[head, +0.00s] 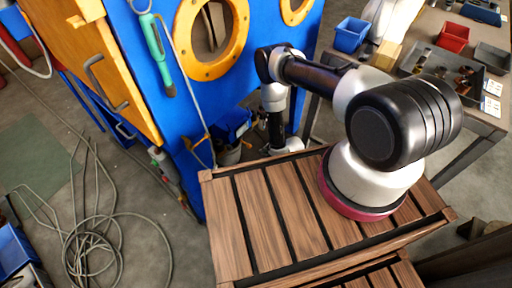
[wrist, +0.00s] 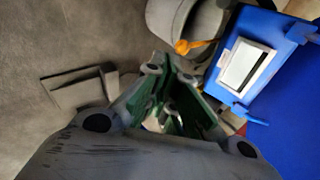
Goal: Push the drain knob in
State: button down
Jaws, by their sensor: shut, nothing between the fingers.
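My gripper (wrist: 168,75) is shut and empty in the wrist view, with its grey and green fingers pointing away from the camera. A small orange piece with a rounded end (wrist: 184,47) shows just beyond and right of the fingertips, apart from them in the picture. I cannot tell if it is the drain knob. The blaster's blue cabinet (head: 290,38) fills the middle of the head view, and my arm reaches down to its lower right side. In the head view, my gripper's fingers are hidden, and no drain knob can be made out.
A blue box with a white-framed panel (wrist: 244,66) and a grey bucket (wrist: 160,15) are near the fingers. A workbench (head: 440,28) with bins stands right. Loose cables (head: 110,250) cover the left floor.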

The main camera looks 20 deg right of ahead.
jog(key=w+a+f, duration=0.3)
jog(key=w+f, duration=0.1)
jog(key=w, duration=0.2)
jog(key=shift+w+f, duration=0.35)
jog(key=shift+w+a, duration=0.85)
jog(key=shift+w, duration=0.25)
